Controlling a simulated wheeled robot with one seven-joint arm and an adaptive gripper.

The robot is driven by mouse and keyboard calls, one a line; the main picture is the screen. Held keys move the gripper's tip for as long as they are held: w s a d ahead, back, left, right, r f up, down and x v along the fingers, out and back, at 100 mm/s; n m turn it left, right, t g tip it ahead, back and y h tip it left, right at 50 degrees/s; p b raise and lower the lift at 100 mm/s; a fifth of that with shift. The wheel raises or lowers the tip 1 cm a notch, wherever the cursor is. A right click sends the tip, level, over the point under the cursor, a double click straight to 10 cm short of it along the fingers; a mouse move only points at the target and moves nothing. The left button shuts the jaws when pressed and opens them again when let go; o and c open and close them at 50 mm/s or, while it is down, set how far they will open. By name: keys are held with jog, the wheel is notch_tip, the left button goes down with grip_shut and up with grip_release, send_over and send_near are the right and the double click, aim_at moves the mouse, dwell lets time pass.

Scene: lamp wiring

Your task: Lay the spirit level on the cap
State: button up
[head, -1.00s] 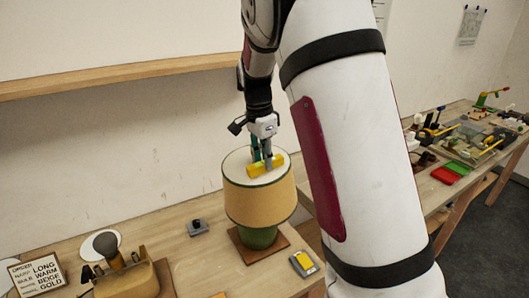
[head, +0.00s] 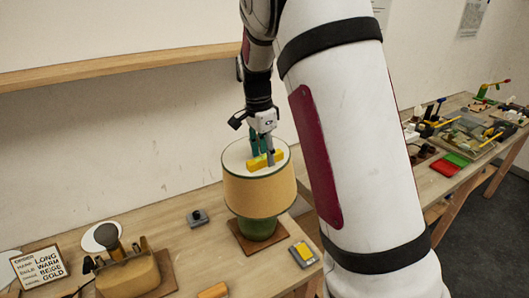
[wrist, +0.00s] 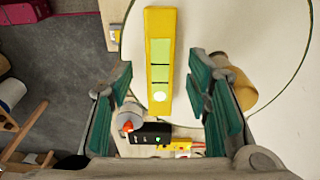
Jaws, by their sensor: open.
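The yellow spirit level (head: 279,156) lies on the white round cap (head: 236,153) on top of the tan lampshade (head: 259,192). In the wrist view the level (wrist: 160,20) shows its green vial window, and the cap (wrist: 245,30) spreads under and to the right of it. My gripper (head: 262,158) is over the cap at the level. In the wrist view its two green-padded fingers (wrist: 160,95) are apart, one on each side of the level, with gaps on both sides. The level's underside is hidden.
The lamp stands on a brown board (head: 262,244) on the bench. A small yellow-grey device (head: 303,254), a grey block (head: 197,218), a second tan base (head: 128,272) and an order sign (head: 39,267) stand around it. More clutter lies at the right.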

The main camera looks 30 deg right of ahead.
notch_tip(320, 180, up, 12)
jog(key=a, duration=0.1)
dwell(0.4)
jog(key=shift+a, duration=0.1)
jog(key=s+a+r+n+t+y+b, duration=0.1)
jog(key=s+a+r+n, duration=0.1)
jog(key=s+a+n, duration=0.3)
jog(key=s+a+r+n+t, duration=0.2)
jog(key=s+n, duration=0.2)
jog(key=s, duration=0.3)
jog(key=s+a+f+n+t+b, duration=0.1)
jog(key=s+a+f+n, duration=0.1)
jog(key=s+n, duration=0.2)
jog(key=s+a+f+n+t, duration=0.1)
jog(key=s+a+f+n, duration=0.2)
jog(key=s+n, duration=0.2)
jog(key=s, duration=0.3)
jog(key=shift+s+f+t+b, duration=0.2)
jog(key=shift+f+t+b, duration=0.05)
jog(key=shift+t+b, duration=0.1)
